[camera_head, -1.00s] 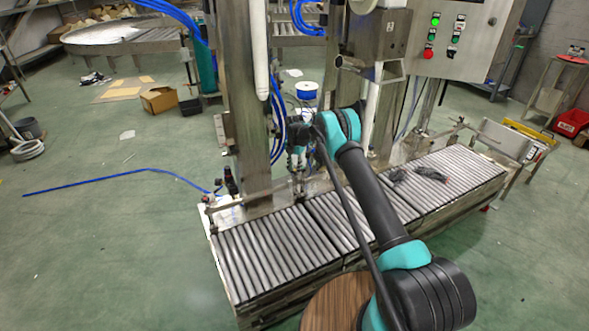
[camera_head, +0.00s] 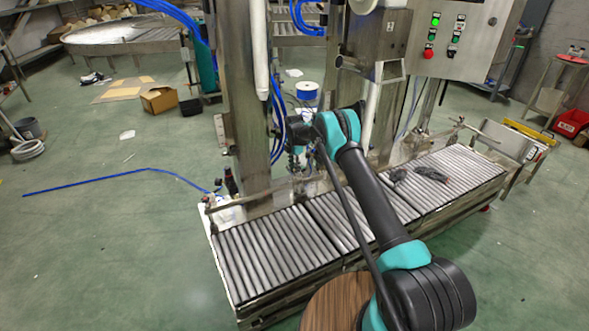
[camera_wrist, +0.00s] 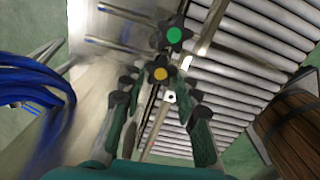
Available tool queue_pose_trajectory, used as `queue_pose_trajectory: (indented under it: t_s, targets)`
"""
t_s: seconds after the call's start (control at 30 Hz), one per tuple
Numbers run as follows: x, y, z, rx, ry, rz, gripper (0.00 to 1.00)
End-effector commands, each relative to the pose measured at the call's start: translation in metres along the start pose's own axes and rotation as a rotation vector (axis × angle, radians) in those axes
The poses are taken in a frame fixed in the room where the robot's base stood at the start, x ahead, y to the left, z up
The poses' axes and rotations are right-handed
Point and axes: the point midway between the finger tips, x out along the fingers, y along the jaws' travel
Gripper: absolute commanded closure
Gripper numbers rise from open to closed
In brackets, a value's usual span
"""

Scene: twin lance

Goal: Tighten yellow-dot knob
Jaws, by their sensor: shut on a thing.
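The yellow-dot knob (camera_wrist: 158,74) is a dark lobed knob with a yellow round centre, in the middle of the wrist view. My gripper (camera_wrist: 156,80) has a finger on each side of it and is shut on it; the exact contact at the lobes is hard to make out. A like knob with a green dot (camera_wrist: 174,35) sits just beyond it, clear of the fingers. In the head view my gripper (camera_head: 298,164) is small beside the metal post, over the conveyor's far edge, and the knobs cannot be made out there.
The roller conveyor (camera_head: 275,255) runs below and in front, with a dark item (camera_head: 432,174) on its right part. An upright metal post (camera_head: 246,90) stands close behind my gripper. Blue hoses (camera_wrist: 35,88) hang at the left of the wrist view. A control box (camera_head: 455,35) is at upper right.

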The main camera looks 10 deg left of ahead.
Motion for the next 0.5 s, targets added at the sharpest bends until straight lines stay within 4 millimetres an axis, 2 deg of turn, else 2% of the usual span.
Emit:
queue_pose_trajectory:
  t_s: [0.5]
  targets:
    - [-0.0002, 0.0022, 0.0004, 0.488, 0.0, 0.001, 0.98]
